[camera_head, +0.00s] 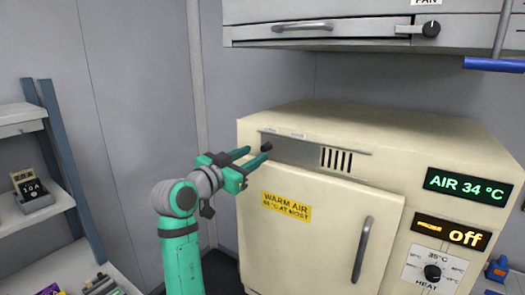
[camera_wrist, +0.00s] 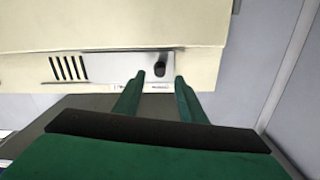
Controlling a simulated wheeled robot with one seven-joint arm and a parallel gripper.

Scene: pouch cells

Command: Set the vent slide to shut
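The vent slide is a grey metal strip (camera_head: 295,152) set in the upper front of a cream oven-like cabinet (camera_head: 400,135). Its black knob (camera_head: 266,147) is at the left end of the strip, and several dark vent slots (camera_head: 337,159) show uncovered toward the right. My gripper (camera_head: 254,156) is open at the knob, its green fingers pointing at the cabinet. In the wrist view, which is turned over, the knob (camera_wrist: 160,69) appears between the two fingertips (camera_wrist: 159,78), with gaps on both sides. I cannot tell how deep the fingers reach around it.
Two small labels (camera_head: 298,136) sit above the strip. At right are an "AIR 34 °C" display (camera_head: 467,187), an "off" display (camera_head: 451,232) and a heat dial (camera_head: 433,271). A hood hangs overhead.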

